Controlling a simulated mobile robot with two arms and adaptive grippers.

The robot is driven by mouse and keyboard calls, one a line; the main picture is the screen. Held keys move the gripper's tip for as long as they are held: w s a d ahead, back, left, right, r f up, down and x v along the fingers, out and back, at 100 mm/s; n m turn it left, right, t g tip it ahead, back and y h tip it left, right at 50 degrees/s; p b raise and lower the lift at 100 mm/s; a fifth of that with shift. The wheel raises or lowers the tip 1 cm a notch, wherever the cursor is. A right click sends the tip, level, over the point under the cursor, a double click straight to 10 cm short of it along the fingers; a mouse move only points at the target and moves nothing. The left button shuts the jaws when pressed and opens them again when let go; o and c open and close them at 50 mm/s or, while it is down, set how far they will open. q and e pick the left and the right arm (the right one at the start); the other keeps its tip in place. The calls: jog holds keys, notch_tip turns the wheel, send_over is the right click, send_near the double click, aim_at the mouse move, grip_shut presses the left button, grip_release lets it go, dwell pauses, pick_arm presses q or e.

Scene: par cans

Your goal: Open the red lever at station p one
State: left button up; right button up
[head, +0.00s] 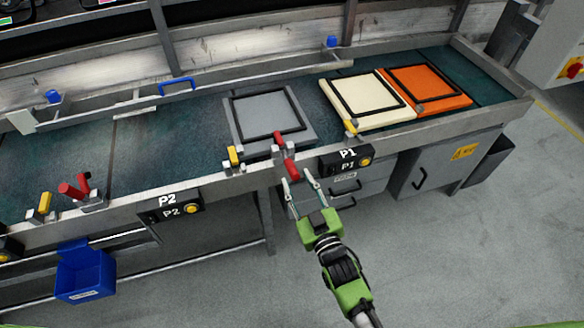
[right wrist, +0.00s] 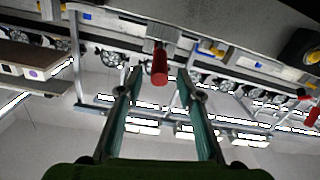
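The red lever (head: 291,169) at station P1 is on the front rail of the bench, left of the P1 sign (head: 347,160), and tips out over the edge. A second small red part (head: 279,138) is just behind it. My right gripper (head: 298,180) is in front of the rail, open, with its fingertips to either side of the lever's end. In the right wrist view the red lever (right wrist: 160,66) hangs between the two spread fingertips (right wrist: 159,78), with gaps on both sides. My left gripper is in neither view.
A grey panel with a black frame (head: 235,125) lies behind the lever. A yellow-topped block (head: 233,156) is to its left. Cream (head: 340,84) and orange (head: 462,100) panels lie right. Station P2 (head: 168,200) has another red lever (head: 70,190). The floor in front is clear.

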aim_at(286, 158)
jog(key=x, duration=0.5)
grip_shut()
